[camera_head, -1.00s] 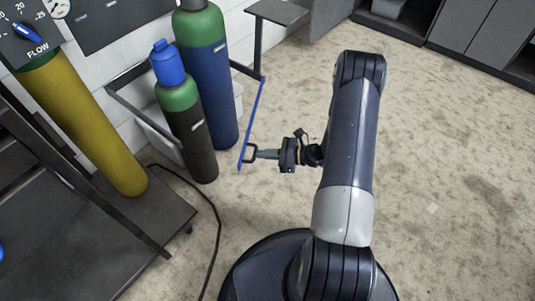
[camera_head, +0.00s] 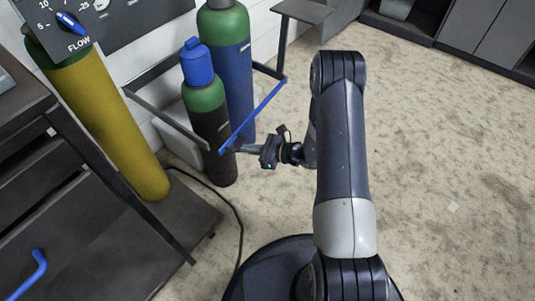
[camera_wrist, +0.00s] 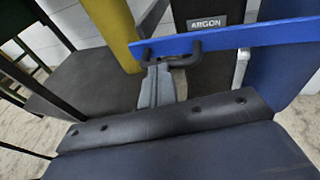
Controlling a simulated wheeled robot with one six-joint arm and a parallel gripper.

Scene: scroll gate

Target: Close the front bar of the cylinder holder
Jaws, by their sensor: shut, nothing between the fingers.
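The blue front bar (camera_head: 257,110) of the cylinder holder slants across the front of the cylinders. Its free end is close to the end of the holder's left dark side rail (camera_head: 165,118); I cannot tell whether they touch. In the wrist view the blue bar (camera_wrist: 240,37) crosses in front of the black ARGON cylinder (camera_wrist: 211,64) and carries a black loop handle (camera_wrist: 187,60). My gripper (camera_head: 240,149) is shut, with its fingertips (camera_wrist: 163,69) at the handle on the bar's outer side. Whether they touch it is unclear.
A green-topped blue cylinder (camera_head: 238,75) and a dark cylinder with a blue cap (camera_head: 213,135) stand in the holder. A yellow cylinder (camera_head: 115,130) stands left on a dark cart (camera_head: 180,220). A black hose lies on the floor. Floor at right is clear.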

